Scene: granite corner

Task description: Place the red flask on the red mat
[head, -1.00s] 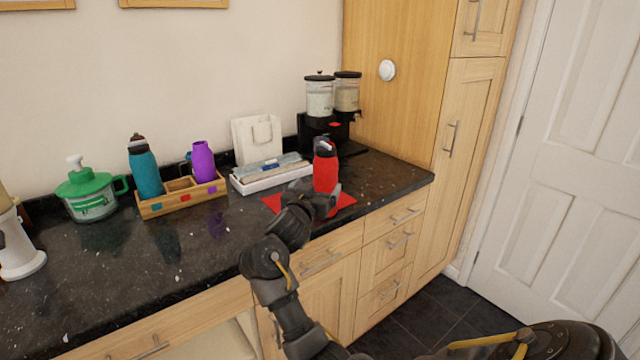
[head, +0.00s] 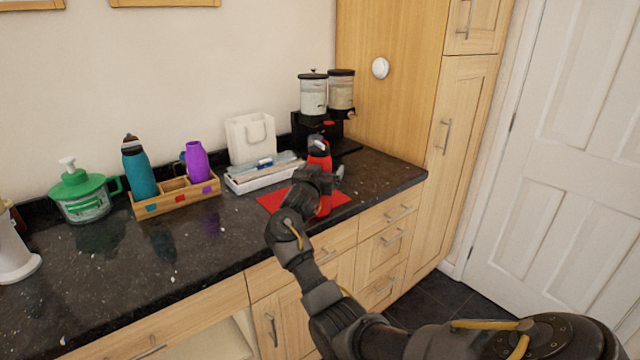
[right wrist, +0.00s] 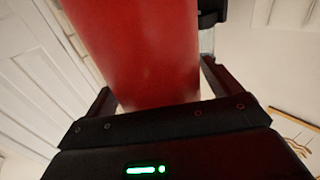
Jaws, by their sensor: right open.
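The red flask (head: 320,157) stands upright over the red mat (head: 274,201) on the dark counter; its lower part is partly hidden by my arm, but its base appears to rest on the mat. My right gripper (head: 331,177) is at the flask's side. In the right wrist view the flask (right wrist: 140,50) fills the space between the two open fingers of the gripper (right wrist: 158,92). Whether the fingers touch it I cannot tell. My left gripper is not in view.
A black dispenser (head: 313,97) with two jars stands at the back. A wooden caddy (head: 150,209) with teal and purple bottles stands left. Counter in front of the caddy is clear.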

